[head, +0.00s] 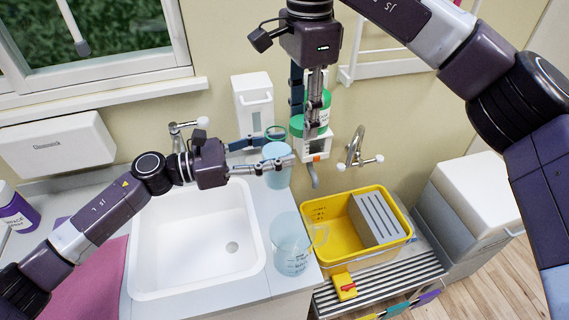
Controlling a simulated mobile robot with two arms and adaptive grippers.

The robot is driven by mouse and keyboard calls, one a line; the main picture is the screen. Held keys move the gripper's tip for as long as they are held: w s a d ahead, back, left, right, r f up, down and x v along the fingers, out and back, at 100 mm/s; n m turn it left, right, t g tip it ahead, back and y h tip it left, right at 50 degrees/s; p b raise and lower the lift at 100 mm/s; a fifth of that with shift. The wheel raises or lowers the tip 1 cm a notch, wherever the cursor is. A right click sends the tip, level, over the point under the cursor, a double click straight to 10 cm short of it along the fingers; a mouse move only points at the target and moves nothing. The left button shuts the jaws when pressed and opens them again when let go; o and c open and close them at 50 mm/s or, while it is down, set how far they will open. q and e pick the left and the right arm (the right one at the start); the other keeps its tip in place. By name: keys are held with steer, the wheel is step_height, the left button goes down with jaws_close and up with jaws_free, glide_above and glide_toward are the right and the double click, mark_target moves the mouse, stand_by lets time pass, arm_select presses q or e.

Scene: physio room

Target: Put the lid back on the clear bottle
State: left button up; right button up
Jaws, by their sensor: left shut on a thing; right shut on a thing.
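The clear bottle (277,178), pale blue and see-through, is held upright by my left gripper (278,162) over the counter edge between sink and yellow tub. Its rounded rim (276,131) shows a dark ring at the top. My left gripper is shut around the bottle's side, one finger in front. My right gripper (308,124) points straight down from above, just right of and a little above the bottle. It is shut on what looks like the green lid (297,126), partly hidden by the fingers. The lid is apart from the bottle.
A white wall dispenser (253,105) and another white bracket (317,148) are close behind the grippers. A clear jug (293,248) stands on the counter beside the sink (195,275). A yellow tub (333,246) and a tap (355,145) are at right.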

arm_select(q)
steer(key=shift+w+a+r, duration=0.1)
steer(key=shift+r, duration=0.2)
steer(key=o, duration=0.7)
jaws_close()
arm_select(e)
steer(key=shift+a, duration=0.1)
